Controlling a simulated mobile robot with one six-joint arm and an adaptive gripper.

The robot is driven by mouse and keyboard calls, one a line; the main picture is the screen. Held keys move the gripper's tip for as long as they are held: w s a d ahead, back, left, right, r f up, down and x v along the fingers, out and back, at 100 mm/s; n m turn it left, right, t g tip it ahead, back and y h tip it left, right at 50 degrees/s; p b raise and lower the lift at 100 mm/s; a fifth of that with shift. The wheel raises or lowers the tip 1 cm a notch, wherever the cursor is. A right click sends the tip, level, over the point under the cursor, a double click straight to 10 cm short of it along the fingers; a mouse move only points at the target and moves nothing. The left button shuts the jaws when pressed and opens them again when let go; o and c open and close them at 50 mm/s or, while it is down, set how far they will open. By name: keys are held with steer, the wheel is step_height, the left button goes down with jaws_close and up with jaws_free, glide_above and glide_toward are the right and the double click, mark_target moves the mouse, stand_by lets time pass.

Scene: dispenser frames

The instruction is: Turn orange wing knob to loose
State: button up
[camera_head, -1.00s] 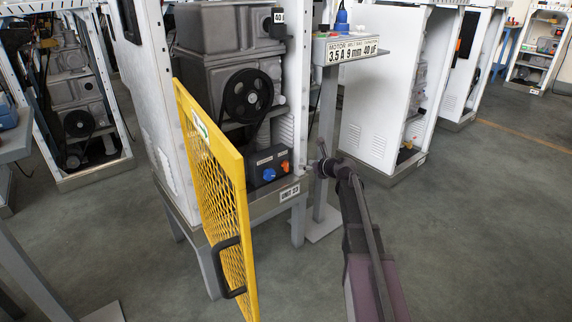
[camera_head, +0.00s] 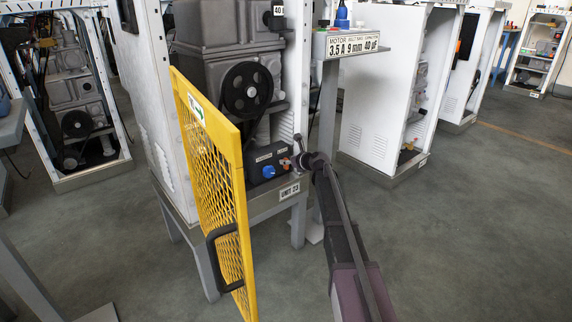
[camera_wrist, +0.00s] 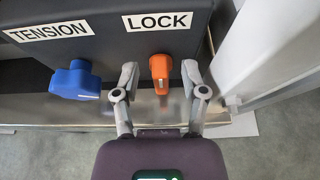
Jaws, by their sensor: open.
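The orange wing knob (camera_wrist: 160,72) sits on the front of a dark control box (camera_wrist: 110,32), under a label reading LOCK. Its wing points roughly up and down in the wrist view. My gripper (camera_wrist: 160,78) is open, with one finger on each side of the orange knob and a visible gap to each. In the head view my gripper (camera_head: 297,163) is at the right end of the box and hides most of the orange knob.
A blue knob (camera_wrist: 75,80) labelled TENSION is left of my gripper's left finger. A white cabinet post (camera_wrist: 270,50) stands close on the right. The open yellow mesh door (camera_head: 218,180) is left of my arm. A pulley (camera_head: 246,90) is above the box.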

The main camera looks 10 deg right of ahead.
steer(key=shift+w+a+f, duration=0.2)
steer(key=shift+w+a, duration=0.05)
steer(key=shift+w, duration=0.25)
jaws_close()
